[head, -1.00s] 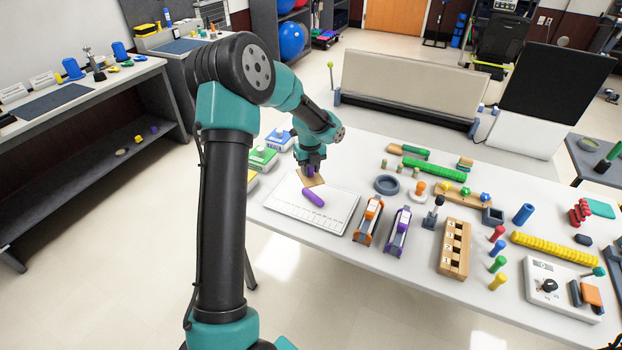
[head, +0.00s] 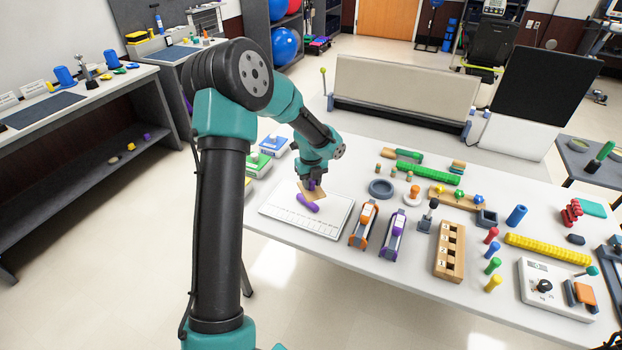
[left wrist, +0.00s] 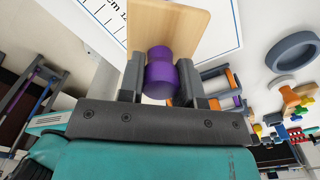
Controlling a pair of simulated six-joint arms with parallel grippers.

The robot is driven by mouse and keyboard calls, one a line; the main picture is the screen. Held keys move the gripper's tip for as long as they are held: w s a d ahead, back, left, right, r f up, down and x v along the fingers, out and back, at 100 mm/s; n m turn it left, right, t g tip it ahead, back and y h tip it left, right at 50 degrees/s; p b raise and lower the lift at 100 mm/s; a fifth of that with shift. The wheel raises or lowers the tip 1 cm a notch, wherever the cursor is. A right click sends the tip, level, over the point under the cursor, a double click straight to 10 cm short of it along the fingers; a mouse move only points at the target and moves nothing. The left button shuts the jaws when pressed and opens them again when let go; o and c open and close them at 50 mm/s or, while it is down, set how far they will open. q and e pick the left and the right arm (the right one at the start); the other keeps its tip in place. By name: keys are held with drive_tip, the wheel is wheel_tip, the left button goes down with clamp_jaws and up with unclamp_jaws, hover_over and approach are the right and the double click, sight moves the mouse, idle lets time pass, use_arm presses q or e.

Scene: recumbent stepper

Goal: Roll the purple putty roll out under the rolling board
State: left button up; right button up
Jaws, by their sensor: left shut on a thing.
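The purple putty roll (head: 308,203) lies on the white ruled mat (head: 333,222) at the left of the table. The rolling board (head: 318,194) is a thin light wooden plate with a purple knob handle (left wrist: 161,72). My left gripper (head: 312,182) is shut on that knob, one finger on each side in the left wrist view. The board looks tilted, and its near edge meets the putty in the head view; I cannot tell whether they touch. The putty is hidden in the left wrist view. My right gripper is not in view.
Orange (head: 363,224) and purple (head: 393,234) clamp-like devices stand right of the mat. A grey ring (head: 381,188) lies behind them. Green (head: 258,164) and blue (head: 274,146) boxes sit at the table's left edge. The mat's front part is clear.

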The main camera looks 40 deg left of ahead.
sight(311, 193)
use_arm(q)
wheel_tip(311, 193, down, 4)
drive_tip(key=shift+a+r, duration=0.1)
drive_tip(key=shift+r, duration=0.1)
drive_tip(key=shift+w+a+f, duration=0.1)
drive_tip(key=shift+w+a, duration=0.05)
drive_tip(key=shift+a, duration=0.75)
drive_tip(key=shift+w+a+f, duration=0.1)
drive_tip(key=shift+w+a, duration=0.05)
drive_tip(key=shift+a, duration=0.75)
drive_tip(key=shift+f, duration=1)
idle(0.5)
drive_tip(key=shift+d, duration=0.1)
drive_tip(key=shift+s+d+r, duration=0.1)
drive_tip(key=shift+s+d, duration=0.05)
drive_tip(key=shift+d, duration=0.6)
drive_tip(key=shift+s+d, duration=0.1)
drive_tip(key=shift+d, duration=0.6)
drive_tip(key=shift+d, duration=0.1)
drive_tip(key=shift+d, duration=0.25)
